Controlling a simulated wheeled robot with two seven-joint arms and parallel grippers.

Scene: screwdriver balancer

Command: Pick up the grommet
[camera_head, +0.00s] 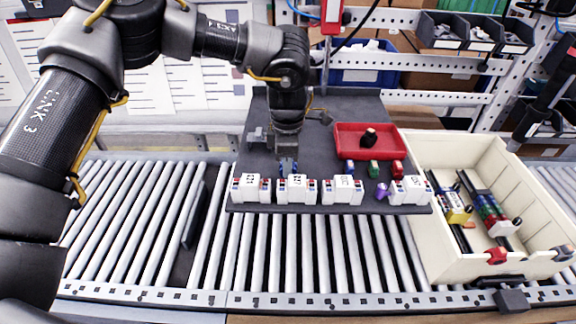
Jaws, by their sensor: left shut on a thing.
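My left gripper (288,157) points down over the dark board, left of the red tray. It is shut on a small blue piece (288,166), just behind the row of white blocks; whether the piece touches the board I cannot tell. No part is clearly recognizable as the grommet. A black rounded part (369,138) sits in the red tray (345,150). Small blue (349,167), green (374,168) and red (397,169) pieces stand in front of the tray. A purple piece (382,191) lies between two white blocks. My right gripper is not in view.
Several white labelled blocks, one of them here (297,190), line the front edge of the dark board (330,110). A cream crate (432,220) with coloured parts stands at the right. Metal rollers (300,250) run in front. Dark bins (440,30) hang behind.

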